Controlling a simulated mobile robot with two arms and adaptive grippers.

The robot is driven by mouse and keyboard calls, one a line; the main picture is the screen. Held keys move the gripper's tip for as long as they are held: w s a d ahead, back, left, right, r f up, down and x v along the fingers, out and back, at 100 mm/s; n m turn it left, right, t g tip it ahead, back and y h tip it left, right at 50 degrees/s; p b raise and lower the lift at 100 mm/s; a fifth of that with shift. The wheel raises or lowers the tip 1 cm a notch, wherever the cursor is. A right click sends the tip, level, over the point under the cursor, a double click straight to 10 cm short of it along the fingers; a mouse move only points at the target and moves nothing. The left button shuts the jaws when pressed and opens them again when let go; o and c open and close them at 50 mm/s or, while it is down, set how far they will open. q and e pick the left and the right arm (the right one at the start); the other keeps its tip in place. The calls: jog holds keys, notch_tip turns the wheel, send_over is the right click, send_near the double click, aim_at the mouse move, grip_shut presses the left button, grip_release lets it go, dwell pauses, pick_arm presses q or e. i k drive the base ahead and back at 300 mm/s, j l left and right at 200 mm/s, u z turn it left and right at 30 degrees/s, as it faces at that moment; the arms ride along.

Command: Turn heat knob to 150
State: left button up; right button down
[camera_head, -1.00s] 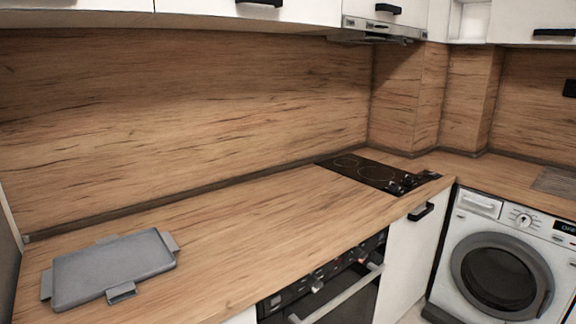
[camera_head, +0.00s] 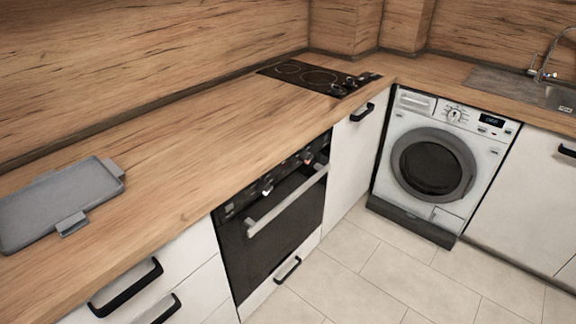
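The built-in oven (camera_head: 278,215) sits under the counter in the middle of the view, with its black door shut and a light bar handle (camera_head: 286,200) across it. Its control panel (camera_head: 240,204) runs along the top and carries several small knobs. One light knob (camera_head: 267,189) and another knob (camera_head: 307,157) show on the panel. Their markings are too small to read, so I cannot tell which is the heat knob or its setting. Neither of my grippers is in view.
A black cooktop (camera_head: 306,75) with its own knobs (camera_head: 355,81) lies in the wooden counter (camera_head: 180,145). A grey tray (camera_head: 52,203) lies at the left. A washing machine (camera_head: 437,165) and sink (camera_head: 562,97) are to the right. The tiled floor (camera_head: 375,280) before the oven is clear.

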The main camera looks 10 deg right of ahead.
aim_at(305, 157)
jog(key=i+l+u, duration=0.1)
jog(key=l, duration=0.5)
jog(key=i+l+u, duration=0.1)
jog(key=l, duration=0.5)
jog(key=i+l+u, duration=0.15)
jog(key=l, duration=0.5)
